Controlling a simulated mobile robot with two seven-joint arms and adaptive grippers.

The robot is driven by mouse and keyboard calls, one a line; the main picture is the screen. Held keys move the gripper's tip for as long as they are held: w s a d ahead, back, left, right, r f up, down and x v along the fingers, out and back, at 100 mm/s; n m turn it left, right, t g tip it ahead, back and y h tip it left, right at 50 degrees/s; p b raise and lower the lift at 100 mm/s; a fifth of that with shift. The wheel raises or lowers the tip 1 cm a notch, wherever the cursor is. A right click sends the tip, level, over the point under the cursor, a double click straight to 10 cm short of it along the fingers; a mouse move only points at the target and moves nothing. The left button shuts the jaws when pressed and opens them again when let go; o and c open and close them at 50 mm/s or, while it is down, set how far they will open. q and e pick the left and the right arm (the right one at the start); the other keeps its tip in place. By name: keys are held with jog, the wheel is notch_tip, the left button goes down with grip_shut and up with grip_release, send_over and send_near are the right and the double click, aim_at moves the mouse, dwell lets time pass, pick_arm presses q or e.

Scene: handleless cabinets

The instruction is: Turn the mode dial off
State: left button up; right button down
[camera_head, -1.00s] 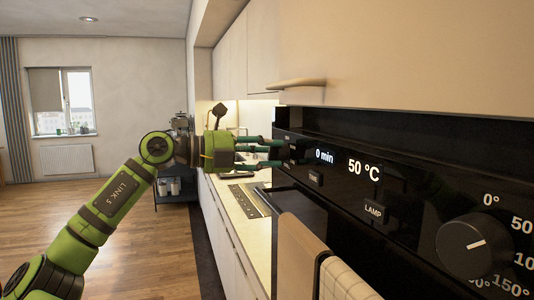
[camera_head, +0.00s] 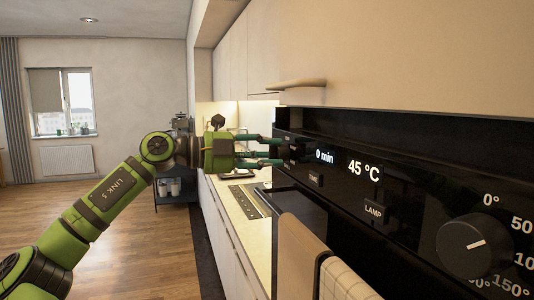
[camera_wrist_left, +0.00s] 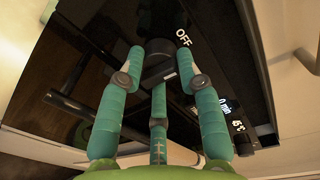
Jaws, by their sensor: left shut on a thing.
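The oven's control panel (camera_head: 345,205) is black and runs along the right in the head view. In the left wrist view the mode dial (camera_wrist_left: 158,58) is a dark knob with the white word OFF beside it. My left gripper (camera_head: 272,152) reaches the far left end of the panel. In the left wrist view its three teal fingers (camera_wrist_left: 158,62) are closed around the dial. In the head view the fingers largely hide the dial. My right gripper is not in view.
A second round dial (camera_head: 475,246), with temperature marks, sits at the panel's near right. The display (camera_head: 363,169) reads 0 min and 45 °C, above a LAMP button (camera_head: 373,211). Towels (camera_head: 318,262) hang below the panel. The wooden floor at left is clear.

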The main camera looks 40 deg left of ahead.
pick_arm(q)
jog(key=shift+a+r, duration=0.15)
jog(key=shift+r, duration=0.15)
jog(key=o, duration=1.1)
jog(key=shift+w+f, duration=0.1)
jog(key=shift+f, duration=0.1)
